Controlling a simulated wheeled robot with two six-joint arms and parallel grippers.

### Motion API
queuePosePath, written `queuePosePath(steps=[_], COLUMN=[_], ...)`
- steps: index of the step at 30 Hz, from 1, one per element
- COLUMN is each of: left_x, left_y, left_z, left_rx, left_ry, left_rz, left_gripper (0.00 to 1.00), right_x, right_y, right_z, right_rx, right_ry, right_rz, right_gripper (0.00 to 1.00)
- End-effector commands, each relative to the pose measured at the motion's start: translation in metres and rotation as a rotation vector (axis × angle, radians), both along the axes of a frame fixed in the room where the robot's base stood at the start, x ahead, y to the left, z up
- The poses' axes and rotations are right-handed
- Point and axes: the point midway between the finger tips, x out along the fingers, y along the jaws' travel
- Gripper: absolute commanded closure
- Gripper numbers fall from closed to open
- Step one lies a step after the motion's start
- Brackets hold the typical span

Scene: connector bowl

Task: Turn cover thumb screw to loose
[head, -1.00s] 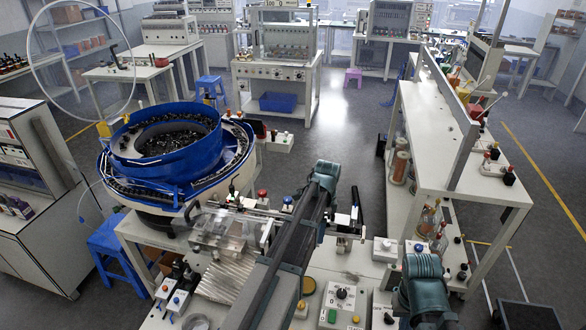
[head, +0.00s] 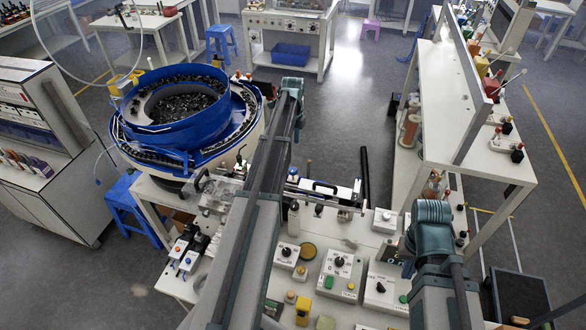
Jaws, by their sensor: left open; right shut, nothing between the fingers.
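The feeder bowl (head: 150,137) is a blue drum full of small dark parts, left of centre. A clear cover (head: 215,192) sits over a fixture on the bench just below it, partly hidden by my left arm. Dark bent pieces stand beside this cover; I cannot tell what they are. I cannot make out the thumb screw. My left arm rises across the middle, passing in front of the bowl's right side. My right arm stands at the lower right over the bench. Neither gripper's fingertips can be made out; the arms hide the space behind them.
Control boxes with knobs (head: 340,264) and several buttons stand between my arms. Two small switch blocks (head: 186,255) are at the lower left. A white shelf bench (head: 480,165) stands to the right.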

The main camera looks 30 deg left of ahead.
Motion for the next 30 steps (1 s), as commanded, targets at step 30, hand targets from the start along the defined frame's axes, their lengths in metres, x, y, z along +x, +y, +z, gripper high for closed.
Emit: queuePosePath(steps=[30], left_x=[0.0], left_y=[0.0], left_z=[-0.128], left_rx=[0.0], left_ry=[0.0], left_rz=[0.001], left_gripper=[0.28], right_x=[0.001], right_y=[0.0], right_z=[-0.128], right_rx=[-0.002], right_ry=[-0.003], right_rz=[0.011], right_gripper=[1.0])
